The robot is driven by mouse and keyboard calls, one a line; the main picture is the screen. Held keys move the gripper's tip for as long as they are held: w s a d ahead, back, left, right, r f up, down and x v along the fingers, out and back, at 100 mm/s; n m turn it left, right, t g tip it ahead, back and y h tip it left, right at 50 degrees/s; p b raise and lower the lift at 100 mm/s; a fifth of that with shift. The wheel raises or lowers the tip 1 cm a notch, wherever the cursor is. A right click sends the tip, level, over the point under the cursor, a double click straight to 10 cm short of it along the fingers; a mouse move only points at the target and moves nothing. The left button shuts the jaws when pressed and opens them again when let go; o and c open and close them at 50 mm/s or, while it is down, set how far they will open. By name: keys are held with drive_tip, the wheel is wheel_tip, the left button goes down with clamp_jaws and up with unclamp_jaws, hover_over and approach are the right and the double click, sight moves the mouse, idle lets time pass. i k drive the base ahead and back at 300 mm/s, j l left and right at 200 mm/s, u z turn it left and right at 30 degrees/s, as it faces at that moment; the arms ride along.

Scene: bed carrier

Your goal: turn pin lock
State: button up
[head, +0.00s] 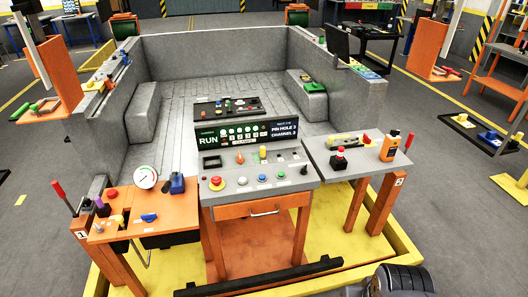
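I cannot tell for sure which part is the pin lock. The centre console (310,180) has a row of coloured buttons and small upright orange and yellow handles. Its display (208,141) reads RUN, and beside that PIN HOLE 3 and CHANNEL 3. The orange left table (180,222) carries a round white gauge (145,177), a blue valve-like part (177,184), a flat blue knob (149,218), a purple-topped part (102,207) and a red-handled lever (62,195). My gripper is not in view.
The grey right table (375,171) holds a red button on a black box (340,160), an orange bottle (390,147) and a red lever (409,140). A low black bar (258,280) lies before the console. Grey walls enclose the bed behind. Open floor (470,240) lies at right.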

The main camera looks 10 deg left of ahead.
sight(240, 160)
drive_tip(key=i+j, duration=0.25)
drive_tip(key=i, duration=0.15)
drive_tip(key=i+j+u, duration=0.15)
drive_tip(key=i, duration=0.25)
drive_tip(key=i+j, duration=0.3)
drive_tip(key=i+j+u, duration=0.05)
drive_tip(key=i, duration=0.05)
